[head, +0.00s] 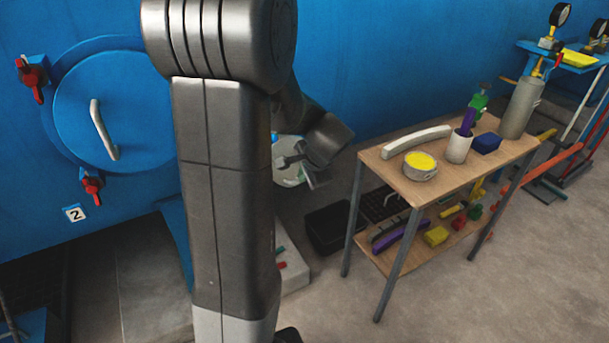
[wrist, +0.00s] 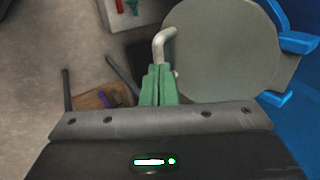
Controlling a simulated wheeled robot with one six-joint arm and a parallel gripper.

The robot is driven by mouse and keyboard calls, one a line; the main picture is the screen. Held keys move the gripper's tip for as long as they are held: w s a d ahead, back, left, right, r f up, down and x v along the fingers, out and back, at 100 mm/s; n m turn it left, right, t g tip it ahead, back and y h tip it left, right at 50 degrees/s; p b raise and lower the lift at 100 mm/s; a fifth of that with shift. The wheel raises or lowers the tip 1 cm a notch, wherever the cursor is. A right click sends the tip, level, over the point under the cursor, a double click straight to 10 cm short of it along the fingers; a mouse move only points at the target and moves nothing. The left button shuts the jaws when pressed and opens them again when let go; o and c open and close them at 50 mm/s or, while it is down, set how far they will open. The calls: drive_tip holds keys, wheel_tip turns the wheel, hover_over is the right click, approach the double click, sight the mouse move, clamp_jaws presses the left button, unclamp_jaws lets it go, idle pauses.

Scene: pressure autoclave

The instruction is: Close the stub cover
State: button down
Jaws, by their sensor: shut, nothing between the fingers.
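The stub cover (wrist: 225,60) is a pale grey-beige round plate with blue lugs at its right edge in the wrist view. It stands out beside the blue wall, and a bent pale handle (wrist: 160,45) shows at its left edge. In the head view a small part of the pale cover (head: 290,176) shows behind my arm; the rest is hidden. My gripper (wrist: 159,68) has green fingers, shut together and empty. Their tips are close to the lower end of the handle; I cannot tell whether they touch it.
A round blue hatch (head: 120,125) with a pale handle and red clamps sits on the blue wall at left. A wooden two-shelf table (head: 440,190) with tools stands at right. A dark box (head: 327,228) lies on the floor beside it. The front right floor is clear.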

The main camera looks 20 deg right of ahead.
drive_tip(key=w+f+t+b, duration=0.1)
drive_tip(key=b, duration=0.4)
drive_tip(key=w+f+t+b, duration=0.1)
drive_tip(key=f+t+b, duration=0.1)
drive_tip(key=b, duration=0.3)
drive_tip(key=shift+f+b, duration=0.2)
drive_tip(key=shift+b, duration=0.2)
drive_tip(key=b, duration=0.1)
drive_tip(key=w+b, duration=0.1)
drive_tip(key=b, duration=0.1)
drive_tip(key=shift+w+a+f+t, duration=0.15)
drive_tip(key=shift+w+f+t, duration=0.15)
drive_tip(key=shift+f+t, duration=0.1)
drive_tip(key=shift+r, duration=0.1)
